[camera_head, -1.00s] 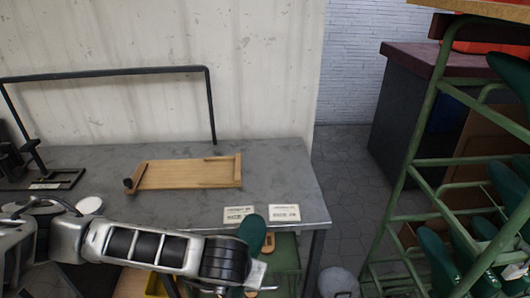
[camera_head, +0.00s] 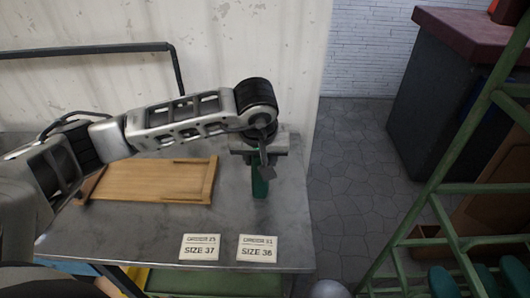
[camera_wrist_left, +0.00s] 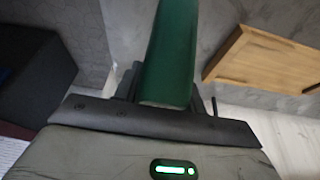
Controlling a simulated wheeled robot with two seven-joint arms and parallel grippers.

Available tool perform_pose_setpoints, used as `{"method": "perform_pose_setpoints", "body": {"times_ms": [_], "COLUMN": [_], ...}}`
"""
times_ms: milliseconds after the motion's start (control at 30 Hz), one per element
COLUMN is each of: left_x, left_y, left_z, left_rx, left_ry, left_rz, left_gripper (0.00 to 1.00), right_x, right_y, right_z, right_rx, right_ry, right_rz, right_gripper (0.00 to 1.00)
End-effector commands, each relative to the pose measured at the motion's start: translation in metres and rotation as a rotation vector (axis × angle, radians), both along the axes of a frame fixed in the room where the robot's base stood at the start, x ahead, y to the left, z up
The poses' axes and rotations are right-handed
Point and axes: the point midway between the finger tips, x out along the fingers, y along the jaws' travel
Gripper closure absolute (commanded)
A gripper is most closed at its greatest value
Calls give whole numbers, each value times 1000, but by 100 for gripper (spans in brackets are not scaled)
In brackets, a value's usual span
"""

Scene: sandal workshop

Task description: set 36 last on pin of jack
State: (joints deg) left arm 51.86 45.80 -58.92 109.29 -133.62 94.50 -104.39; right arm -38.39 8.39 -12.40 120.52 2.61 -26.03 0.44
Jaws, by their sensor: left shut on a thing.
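My left gripper (camera_head: 262,158) is shut on a green last (camera_head: 260,182), which hangs upright below it near the right end of the grey table (camera_head: 235,222). The left wrist view shows the green last (camera_wrist_left: 171,52) sticking out from between the dark fingers (camera_wrist_left: 165,85). No size mark on the last can be read. I cannot make out the jack or its pin in either current view; my left arm covers part of the table's left side. My right gripper is out of view.
A wooden board with raised ends (camera_head: 150,182) lies on the table left of the last. Two cards, SIZE 37 (camera_head: 199,247) and one that seems to read SIZE 36 (camera_head: 257,248), are at the front edge. A green rack (camera_head: 440,185) stands at right.

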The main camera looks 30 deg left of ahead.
Motion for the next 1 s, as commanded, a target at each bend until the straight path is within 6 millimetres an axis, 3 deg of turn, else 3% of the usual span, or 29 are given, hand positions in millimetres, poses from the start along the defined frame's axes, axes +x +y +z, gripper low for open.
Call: {"method": "perform_pose_setpoints", "body": {"times_ms": [167,300,1000], "left_x": [14,13,13], "left_y": [7,6,6], "left_z": [1,-17,-70], "left_rx": [-1,0,-1], "left_ry": [-5,-5,-6], "left_rz": [2,-1,0], "left_gripper": [100,100,100], "right_x": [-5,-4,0], "right_y": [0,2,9], "right_z": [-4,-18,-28], "right_rx": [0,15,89], "right_ry": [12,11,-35], "right_rz": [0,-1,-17], "right_gripper": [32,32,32]}}
